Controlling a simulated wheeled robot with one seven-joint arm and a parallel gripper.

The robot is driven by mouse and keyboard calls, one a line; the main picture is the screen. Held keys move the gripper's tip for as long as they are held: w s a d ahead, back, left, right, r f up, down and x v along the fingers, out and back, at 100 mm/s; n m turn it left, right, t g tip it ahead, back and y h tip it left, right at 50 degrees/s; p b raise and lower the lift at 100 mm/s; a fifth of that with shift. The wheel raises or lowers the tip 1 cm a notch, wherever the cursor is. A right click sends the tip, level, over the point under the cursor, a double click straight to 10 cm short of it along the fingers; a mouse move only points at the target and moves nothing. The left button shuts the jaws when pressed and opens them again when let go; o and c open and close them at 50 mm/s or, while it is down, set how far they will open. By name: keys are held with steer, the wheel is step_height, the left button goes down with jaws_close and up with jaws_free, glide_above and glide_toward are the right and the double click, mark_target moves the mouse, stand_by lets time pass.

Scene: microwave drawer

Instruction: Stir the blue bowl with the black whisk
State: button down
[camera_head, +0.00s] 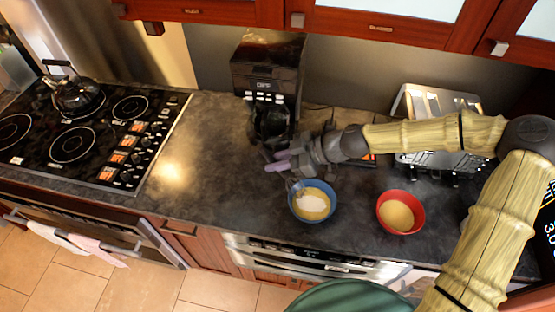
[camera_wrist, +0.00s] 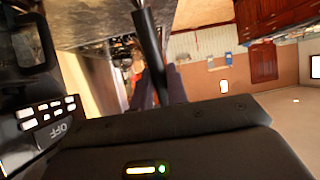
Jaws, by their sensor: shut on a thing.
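The blue bowl (camera_head: 331,207) stands on the dark counter and holds a pale yellow and white mixture. My gripper (camera_head: 279,163) is up and to the left of the bowl, in front of the coffee maker. It is shut on the black whisk, whose dark handle (camera_wrist: 148,35) runs between the fingers (camera_wrist: 158,88) in the wrist view. The whisk's thin wire end (camera_head: 294,186) shows faintly below my gripper, by the bowl's upper left rim. I cannot tell whether the wires touch the mixture.
A red bowl (camera_head: 418,214) with yellow contents stands right of the blue bowl. A coffee maker (camera_head: 268,70) and a toaster (camera_head: 437,103) stand at the back. The stove (camera_head: 80,135) with a kettle (camera_head: 77,97) is at left. Counter between stove and bowl is clear.

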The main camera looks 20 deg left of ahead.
mark_target(288, 175)
steer(key=shift+w+d+f+b, duration=0.15)
steer(key=shift+d+f+b, duration=0.3)
steer(key=shift+f+b, duration=0.35)
steer(key=shift+w+d+f+b, duration=0.15)
steer(key=shift+d+f+b, duration=0.4)
steer(key=shift+f, duration=0.45)
steer(key=shift+w+d+f+b, duration=0.15)
steer(key=shift+d+f+b, duration=0.25)
steer(key=shift+f+b, duration=0.45)
steer(key=shift+d, duration=0.15)
